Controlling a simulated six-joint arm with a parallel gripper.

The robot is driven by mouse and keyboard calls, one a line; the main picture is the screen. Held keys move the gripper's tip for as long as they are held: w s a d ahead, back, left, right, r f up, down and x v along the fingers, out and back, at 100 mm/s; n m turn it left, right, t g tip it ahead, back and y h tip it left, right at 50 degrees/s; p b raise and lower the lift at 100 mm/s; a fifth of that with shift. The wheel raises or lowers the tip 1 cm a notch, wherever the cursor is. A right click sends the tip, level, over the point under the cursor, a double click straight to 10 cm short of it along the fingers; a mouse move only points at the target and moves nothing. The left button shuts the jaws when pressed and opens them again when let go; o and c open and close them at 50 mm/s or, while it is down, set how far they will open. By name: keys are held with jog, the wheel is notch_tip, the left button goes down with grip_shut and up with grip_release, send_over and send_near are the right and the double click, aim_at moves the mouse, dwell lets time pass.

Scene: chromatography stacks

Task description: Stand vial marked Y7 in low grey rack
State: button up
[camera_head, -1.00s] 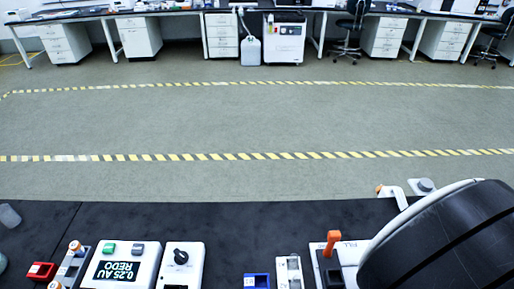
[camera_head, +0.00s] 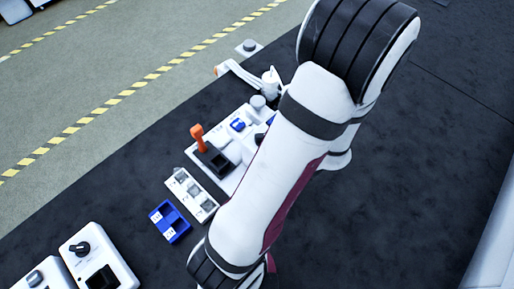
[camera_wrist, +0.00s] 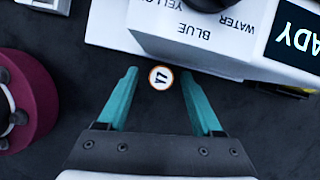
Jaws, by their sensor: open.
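The vial marked Y7 (camera_wrist: 161,77) shows from above in the wrist view as a round cap with a white top and an orange-brown rim. My gripper (camera_wrist: 159,73) is open, with one teal finger on each side of the cap and a visible gap to both. The vial's body is hidden below its cap. In the head view a low light-grey rack (camera_head: 182,198) with several wells lies beside a blue rack; I cannot tell whether it is the rack named. My gripper is not visible in the head view.
A white device (camera_wrist: 180,40) lettered BLUE and WATER stands just beyond the vial. A maroon round part (camera_wrist: 25,100) is at the left of the wrist view. The blue rack (camera_head: 163,234) and an orange-handled device (camera_head: 207,148) stand near the arm. The black bench at right is clear.

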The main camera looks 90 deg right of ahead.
jog(key=shift+x, duration=0.75)
grip_shut()
